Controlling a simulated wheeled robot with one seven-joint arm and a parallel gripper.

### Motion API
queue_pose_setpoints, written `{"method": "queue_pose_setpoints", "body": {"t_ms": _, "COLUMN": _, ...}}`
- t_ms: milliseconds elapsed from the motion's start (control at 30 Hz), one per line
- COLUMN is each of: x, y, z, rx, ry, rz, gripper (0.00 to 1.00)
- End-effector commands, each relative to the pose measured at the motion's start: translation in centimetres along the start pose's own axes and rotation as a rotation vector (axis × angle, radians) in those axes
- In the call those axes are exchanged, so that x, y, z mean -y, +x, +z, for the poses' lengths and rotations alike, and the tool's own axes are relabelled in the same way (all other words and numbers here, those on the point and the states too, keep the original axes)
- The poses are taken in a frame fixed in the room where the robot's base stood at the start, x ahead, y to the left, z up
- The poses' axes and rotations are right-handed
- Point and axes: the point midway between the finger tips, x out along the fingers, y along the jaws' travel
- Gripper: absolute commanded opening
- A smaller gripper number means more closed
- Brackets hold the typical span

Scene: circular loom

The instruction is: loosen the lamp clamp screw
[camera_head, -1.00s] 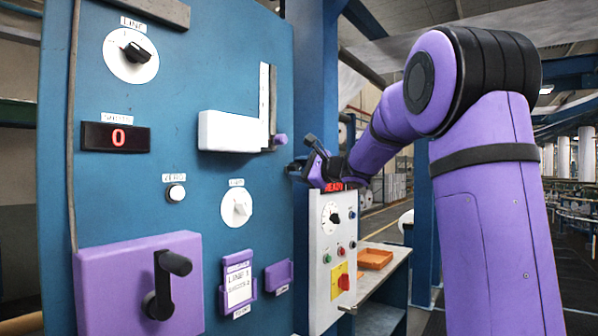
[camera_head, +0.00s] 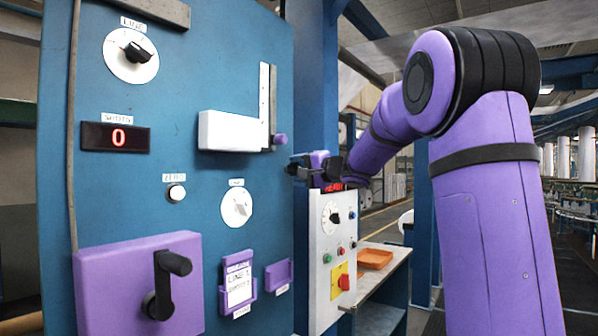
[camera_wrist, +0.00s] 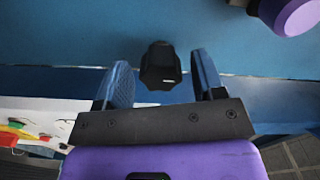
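A white lamp-like block (camera_head: 232,131) sits on the blue panel beside an upright scale, with a purple knob (camera_head: 280,139) at its right. In the wrist view a purple knob (camera_wrist: 297,15) shows at the upper right corner. A black faceted knob (camera_wrist: 160,68) stands on a blue surface, between and slightly beyond my fingertips. I cannot tell which knob is the clamp screw. My gripper (camera_head: 294,169) is at the panel's right edge, just below the purple knob. In the wrist view my gripper (camera_wrist: 160,62) is open, with gaps on both sides of the black knob.
A white control box (camera_head: 325,265) with buttons and a red display stands just below my gripper. An orange tray (camera_head: 375,258) lies on a shelf behind it. A purple crank block (camera_head: 105,290) and a dial (camera_head: 236,207) are on the panel.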

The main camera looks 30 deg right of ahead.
Motion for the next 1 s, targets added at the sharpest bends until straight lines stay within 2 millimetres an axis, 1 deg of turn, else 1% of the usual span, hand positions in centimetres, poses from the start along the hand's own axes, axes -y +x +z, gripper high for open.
{"method": "queue_pose_setpoints", "body": {"t_ms": 300, "x": 0.0, "y": -0.3, "z": -0.1, "rx": -0.001, "ry": 0.003, "rz": 0.000, "gripper": 0.64}}
{"method": "queue_pose_setpoints", "body": {"t_ms": 367, "x": 0.1, "y": -0.8, "z": -0.1, "rx": -0.002, "ry": 0.003, "rz": 0.000, "gripper": 0.64}}
{"method": "queue_pose_setpoints", "body": {"t_ms": 800, "x": 0.1, "y": -6.3, "z": -0.1, "rx": -0.003, "ry": 0.003, "rz": -0.001, "gripper": 0.64}}
{"method": "queue_pose_setpoints", "body": {"t_ms": 900, "x": 0.0, "y": -6.9, "z": 0.0, "rx": -0.001, "ry": 0.004, "rz": 0.000, "gripper": 0.64}}
{"method": "queue_pose_setpoints", "body": {"t_ms": 1000, "x": 0.0, "y": -7.0, "z": 0.0, "rx": 0.000, "ry": 0.004, "rz": 0.000, "gripper": 0.64}}
